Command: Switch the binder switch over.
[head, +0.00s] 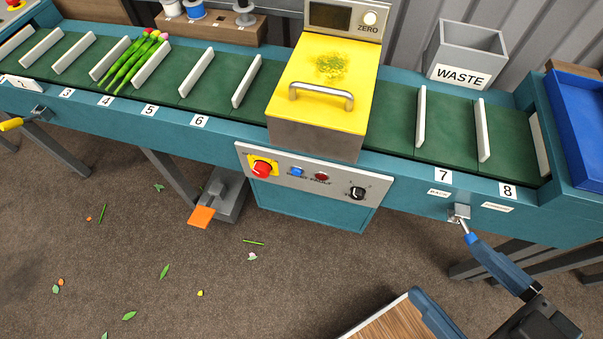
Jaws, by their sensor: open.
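A black rotary switch (357,192) sits at the right end of the grey control panel (320,189), under the yellow-lidded machine. The small marks around it are too small to read, so I cannot tell from lettering that it is the binder switch. My gripper (476,243) is at the lower right, well right of the switch and apart from it. It is open and empty, with its tips close by the blue-ended lever (464,224) on the conveyor's front. Whether the tips touch the lever's end cannot be told.
A red stop button (262,168), a blue button (297,171) and a red button (321,176) share the panel. The lidded machine (322,85) has a handle above. Tulips (130,62) lie on the green belt at left. A wooden board (390,322) is at the bottom.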

